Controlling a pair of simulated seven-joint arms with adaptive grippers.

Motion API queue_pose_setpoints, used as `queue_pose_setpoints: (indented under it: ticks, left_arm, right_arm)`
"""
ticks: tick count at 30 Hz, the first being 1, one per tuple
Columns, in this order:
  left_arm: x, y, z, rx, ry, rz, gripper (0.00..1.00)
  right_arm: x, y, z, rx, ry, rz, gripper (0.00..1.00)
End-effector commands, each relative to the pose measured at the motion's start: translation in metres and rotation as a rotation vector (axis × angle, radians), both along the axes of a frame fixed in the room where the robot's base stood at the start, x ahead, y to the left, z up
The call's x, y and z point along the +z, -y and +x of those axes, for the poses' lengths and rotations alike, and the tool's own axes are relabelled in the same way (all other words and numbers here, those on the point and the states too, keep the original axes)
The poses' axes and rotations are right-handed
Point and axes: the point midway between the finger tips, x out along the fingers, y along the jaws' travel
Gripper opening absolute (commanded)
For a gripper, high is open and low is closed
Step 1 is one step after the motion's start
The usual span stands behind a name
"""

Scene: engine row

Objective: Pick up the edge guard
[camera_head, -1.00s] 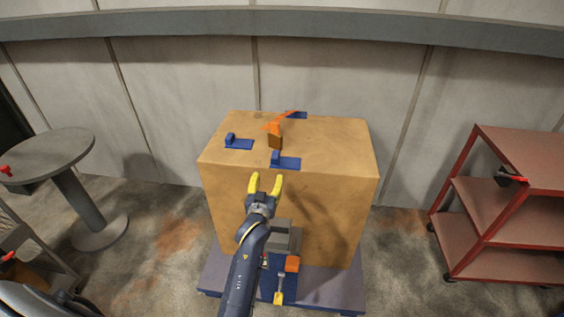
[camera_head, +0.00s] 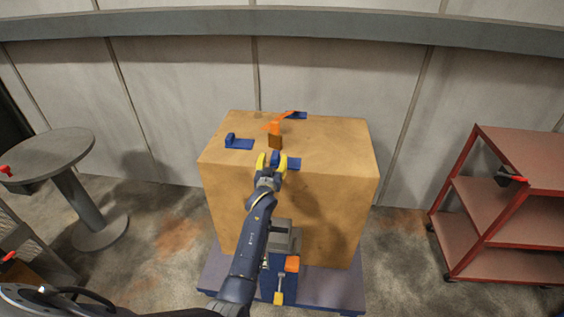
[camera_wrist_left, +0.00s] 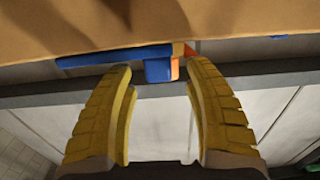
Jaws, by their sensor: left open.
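Several blue L-shaped pieces lie on top of a large tan box; I cannot tell for sure which thing is the edge guard. The near blue piece (camera_head: 291,164) sits by the box's front top edge. An orange angled piece (camera_head: 272,127), with a brown-orange side, stands behind it. My left gripper (camera_head: 270,161) is open and empty at the near blue piece, its yellow fingers partly hiding it. In the left wrist view, the piece's upright blue block (camera_wrist_left: 157,70) shows between or just beyond the fingertips, with orange behind; contact is unclear. My right gripper is not in view.
The tan box (camera_head: 225,195) stands on a low grey-blue platform (camera_head: 335,290). Another blue piece (camera_head: 240,143) lies at its left and one (camera_head: 298,115) at the back. A round grey table (camera_head: 50,155) is left, a red shelf cart (camera_head: 500,205) right.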

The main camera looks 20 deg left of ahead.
Motion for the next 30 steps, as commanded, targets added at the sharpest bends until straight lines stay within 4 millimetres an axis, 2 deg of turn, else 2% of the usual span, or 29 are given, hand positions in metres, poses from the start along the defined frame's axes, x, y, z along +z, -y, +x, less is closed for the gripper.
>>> queue_pose_setpoints:
  ticks: [3,9,20,30]
  left_arm:
    - [0.000,-0.002,0.015,0.000,0.000,-0.001,0.53]
    - [0.000,-0.006,0.030,0.000,0.000,-0.001,0.53]
    - [0.000,-0.007,0.034,0.000,0.000,-0.001,0.55]
    - [0.000,-0.007,0.033,0.000,0.000,-0.001,0.15]
  right_arm:
    - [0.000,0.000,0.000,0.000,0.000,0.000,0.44]
    - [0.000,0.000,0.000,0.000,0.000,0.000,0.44]
    - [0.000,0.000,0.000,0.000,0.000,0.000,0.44]
    - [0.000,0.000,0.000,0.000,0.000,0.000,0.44]
